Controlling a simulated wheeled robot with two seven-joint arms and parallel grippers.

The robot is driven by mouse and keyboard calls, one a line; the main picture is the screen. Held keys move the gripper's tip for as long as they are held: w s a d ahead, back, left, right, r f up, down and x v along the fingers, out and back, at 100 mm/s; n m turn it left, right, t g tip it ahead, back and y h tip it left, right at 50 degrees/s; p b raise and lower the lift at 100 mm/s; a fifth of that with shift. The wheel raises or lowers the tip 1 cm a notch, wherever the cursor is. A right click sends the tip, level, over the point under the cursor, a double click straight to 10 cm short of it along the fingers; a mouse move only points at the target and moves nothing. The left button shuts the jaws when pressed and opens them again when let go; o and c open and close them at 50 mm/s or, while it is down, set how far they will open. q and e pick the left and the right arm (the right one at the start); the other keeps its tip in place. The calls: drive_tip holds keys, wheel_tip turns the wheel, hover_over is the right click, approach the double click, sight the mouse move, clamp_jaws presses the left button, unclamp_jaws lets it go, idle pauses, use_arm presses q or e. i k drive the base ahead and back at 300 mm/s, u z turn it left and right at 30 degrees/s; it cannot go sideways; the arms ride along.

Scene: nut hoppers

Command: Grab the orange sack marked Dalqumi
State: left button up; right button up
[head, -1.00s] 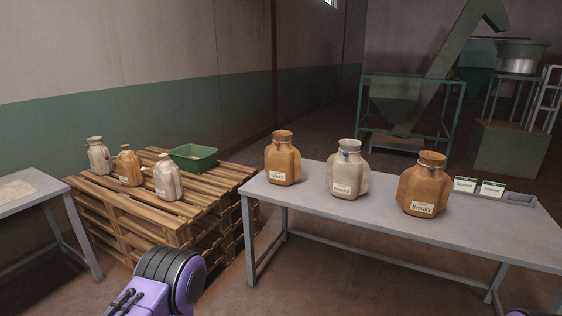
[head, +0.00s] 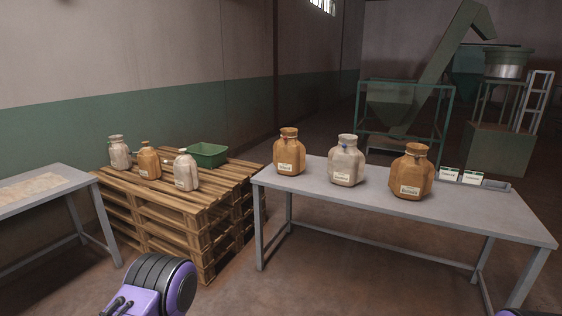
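Three orange sacks show in the head view, all upright with tied necks and white labels. One orange sack (head: 289,150) stands at the left end of the grey table, and another orange sack (head: 412,170) stands right of the table's middle. A third, smaller orange sack (head: 149,160) stands on the pallet stack. The labels are too small and blurred for me to tell surely which reads Dalqumi. Part of my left arm shows at the bottom left, well short of the sacks. Neither gripper is in view.
A pale sack (head: 346,163) stands between the table's orange sacks. Two pale sacks (head: 120,152) (head: 186,170) and a green bin (head: 207,155) share the pallet stack (head: 205,200). The grey table (head: 440,215) also bears small label cards (head: 460,176). Floor between pallets and table is open.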

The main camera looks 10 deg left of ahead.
sight(289, 153)
drive_tip(key=u, duration=0.55)
drive_tip(key=i, duration=0.85)
drive_tip(key=u, duration=0.65)
drive_tip(key=i, duration=1.2)
drive_tip(key=z, duration=0.7)
drive_tip(key=i, duration=0.8)
drive_tip(key=z, duration=0.8)
